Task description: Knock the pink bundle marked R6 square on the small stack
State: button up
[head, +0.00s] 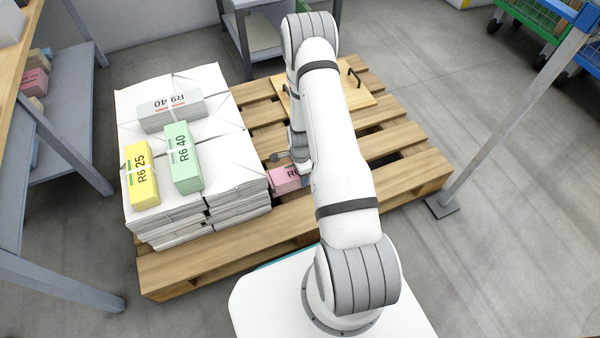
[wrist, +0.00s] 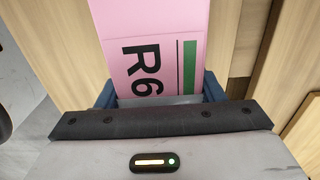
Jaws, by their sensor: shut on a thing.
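The pink bundle marked R6 (head: 284,180) is at the right side of the white newspaper stack, partly hidden by my arm in the head view. In the wrist view the pink bundle (wrist: 150,40) lies between the blue fingers of my gripper (wrist: 159,90), with its R6 print and green bar facing up. My gripper is shut on it. Pale wooden boards show on both sides of it. The white stack (head: 228,143) carries a grey bundle (head: 158,115), a green bundle (head: 184,165) and a yellow bundle (head: 142,180). I cannot tell what the pink bundle rests on.
The stack stands on a wooden pallet (head: 215,257), whose right part is mostly bare. A board with a dark handle (head: 372,92) lies at its back. A grey post (head: 500,130) stands at the right. Shelving (head: 65,105) is at the left, and green crates (head: 530,25) are at the far right.

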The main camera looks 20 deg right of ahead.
jog(key=shift+a, duration=1.2)
dwell(1.0)
jog(key=shift+d, duration=1.85)
jog(key=shift+r, duration=0.1)
jog(key=shift+r+p, duration=1.75)
jog(key=shift+r, duration=1.25)
